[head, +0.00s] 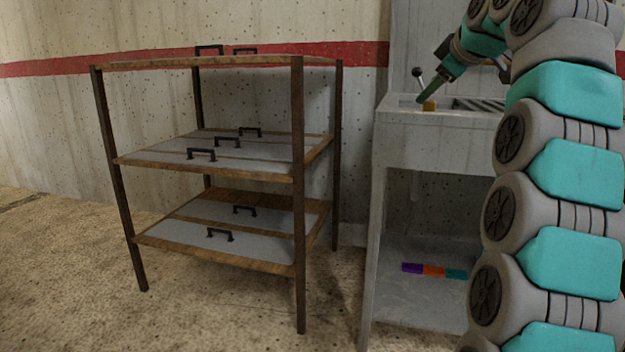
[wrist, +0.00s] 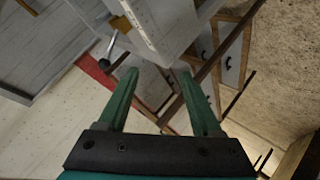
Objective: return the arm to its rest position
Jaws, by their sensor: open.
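My arm (head: 560,180) rises along the right side of the head view and bends over at the top. My gripper (head: 424,95) points down and left by the front left corner of the grey sink-like stand. In the wrist view its two green fingers stand wide apart, and my gripper (wrist: 159,72) has nothing between them. A small yellow-brown block (head: 429,105) shows beside the fingertips in the head view; I cannot tell whether they touch.
The grey stand (head: 430,145) has an upright lever (head: 418,76) and a lower shelf with a purple, orange and teal strip (head: 434,271). A wooden rack (head: 215,172) with grey handled panels stands to the left. Speckled floor in front of it is clear.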

